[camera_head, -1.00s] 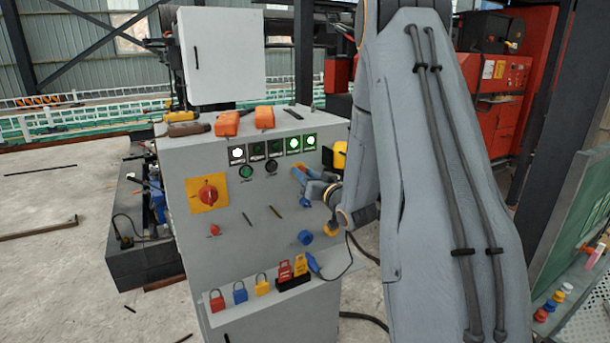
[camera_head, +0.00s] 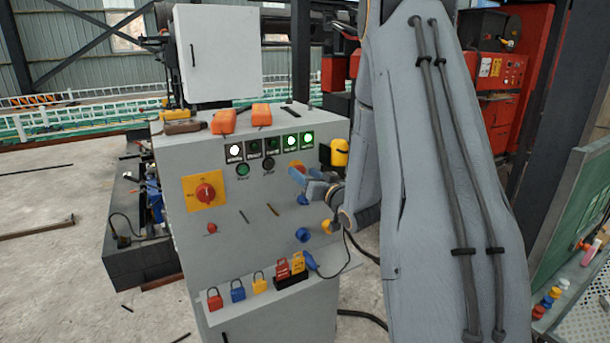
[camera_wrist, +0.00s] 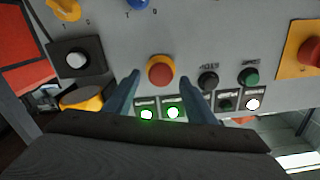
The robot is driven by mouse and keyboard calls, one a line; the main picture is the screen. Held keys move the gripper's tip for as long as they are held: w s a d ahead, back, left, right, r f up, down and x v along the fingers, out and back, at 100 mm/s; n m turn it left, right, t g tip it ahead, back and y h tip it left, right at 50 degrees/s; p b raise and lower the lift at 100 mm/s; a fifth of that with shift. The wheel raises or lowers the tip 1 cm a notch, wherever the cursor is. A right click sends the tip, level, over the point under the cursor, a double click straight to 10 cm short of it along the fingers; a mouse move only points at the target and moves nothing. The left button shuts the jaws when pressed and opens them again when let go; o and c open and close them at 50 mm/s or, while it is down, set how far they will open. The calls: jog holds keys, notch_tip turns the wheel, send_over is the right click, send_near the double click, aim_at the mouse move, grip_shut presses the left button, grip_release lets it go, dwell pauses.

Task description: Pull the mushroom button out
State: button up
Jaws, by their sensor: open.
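The mushroom button (camera_wrist: 161,71) is red with a yellow collar and sits on the grey panel. In the wrist view it lies between the tips of my two blue fingers, with a gap on either side. My gripper (camera_wrist: 160,77) is open and empty, and its fingers point at the panel around the button. In the head view, my gripper (camera_head: 303,182) is at the right part of the panel face and partly covers the button (camera_head: 296,167). I cannot tell how deep the fingertips are relative to the button's head.
Lit indicator lamps (camera_wrist: 173,112) and black and green push buttons (camera_wrist: 248,77) are close to the fingers. A red rotary switch on a yellow plate (camera_head: 205,191) is at the left. Padlocks (camera_head: 238,291) hang below. A yellow-black box (camera_head: 339,152) is by the panel's right edge.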

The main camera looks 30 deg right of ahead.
jog(key=s+b, duration=0.2)
jog(key=s, duration=0.5)
jog(key=shift+s+d, duration=0.15)
jog(key=shift+s, duration=0.15)
jog(key=s+a+f+n+g+h, duration=0.1)
jog(key=s+a+f+g+h, duration=0.15)
jog(key=a+f+g, duration=0.55)
jog(key=s+a+f+g+y, duration=0.1)
jog(key=s+a+g, duration=0.3)
jog(key=s, duration=0.6)
jog(key=s+a+f+n+g+y, duration=0.1)
jog(key=s+a+g, duration=0.3)
jog(key=s+a, duration=0.4)
jog(key=shift+s+a+f+n+g, duration=0.3)
jog(key=shift+s+f, duration=0.2)
jog(key=shift+s, duration=0.7)
